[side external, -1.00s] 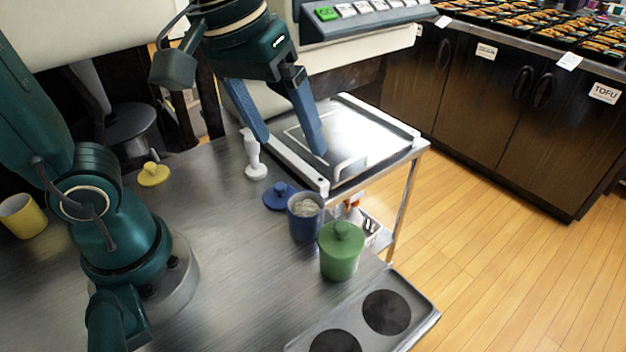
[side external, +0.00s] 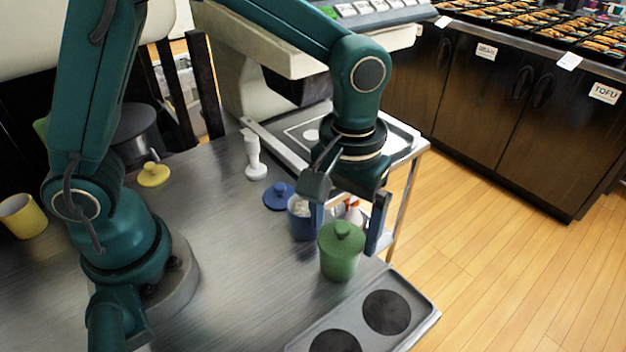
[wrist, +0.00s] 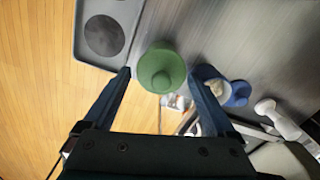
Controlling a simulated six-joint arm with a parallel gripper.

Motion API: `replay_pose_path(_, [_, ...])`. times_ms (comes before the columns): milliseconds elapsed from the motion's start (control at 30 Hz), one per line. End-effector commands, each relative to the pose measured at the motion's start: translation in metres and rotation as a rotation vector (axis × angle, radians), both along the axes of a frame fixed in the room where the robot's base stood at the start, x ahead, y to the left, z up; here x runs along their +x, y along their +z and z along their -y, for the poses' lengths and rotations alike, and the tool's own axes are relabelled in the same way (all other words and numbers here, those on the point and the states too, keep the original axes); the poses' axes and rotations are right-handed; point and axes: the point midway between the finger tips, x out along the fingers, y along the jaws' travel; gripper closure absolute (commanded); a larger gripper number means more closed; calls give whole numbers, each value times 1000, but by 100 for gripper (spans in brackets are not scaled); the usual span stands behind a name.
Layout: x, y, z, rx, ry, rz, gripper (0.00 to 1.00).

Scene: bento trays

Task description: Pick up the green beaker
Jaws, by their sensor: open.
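The green beaker (side external: 340,260) stands upright near the right edge of the metal table with its green knobbed lid on. It also shows in the wrist view (wrist: 161,70), seen from above. My gripper (side external: 346,236) is open, its blue fingers spread around the beaker's upper part in the side view. In the wrist view my gripper (wrist: 160,82) has one finger on each side of the beaker, with gaps showing. The fingers look empty; whether they are level with the beaker's body is hard to tell.
A blue beaker (side external: 303,229) with pale contents stands close behind the green one, beside a blue lid (side external: 279,196). A tray with dark round pads (side external: 414,290) lies in front. A white tool (side external: 254,160), a yellow lid (side external: 153,175) and a yellow cup (side external: 22,217) are further left.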

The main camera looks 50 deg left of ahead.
Motion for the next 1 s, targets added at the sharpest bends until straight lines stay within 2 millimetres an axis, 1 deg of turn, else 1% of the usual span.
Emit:
replay_pose_path(33, [0, -4, 0, 1, 0, -1, 9])
replay_pose_path(167, [-1, -12, 0, 1, 0, -1, 9])
replay_pose_path(267, [-3, -24, -1, 2, 0, -4, 9])
replay_pose_path(400, [-4, -45, -1, 2, 0, -4, 9])
replay_pose_path(500, [-4, -56, -1, 1, 0, -3, 9])
replay_pose_path(600, [-3, -60, -1, -1, 0, 0, 9])
replay_pose_path(800, [-3, -60, -1, -2, 0, 2, 9])
replay_pose_path(867, [-3, -59, -1, -2, 0, 2, 32])
replay_pose_path(900, [-3, -59, -1, -2, 0, 2, 47])
replay_pose_path(967, [-3, -59, -1, -2, 0, 2, 70])
replay_pose_path(1000, [-3, -59, -1, -1, 0, 2, 79])
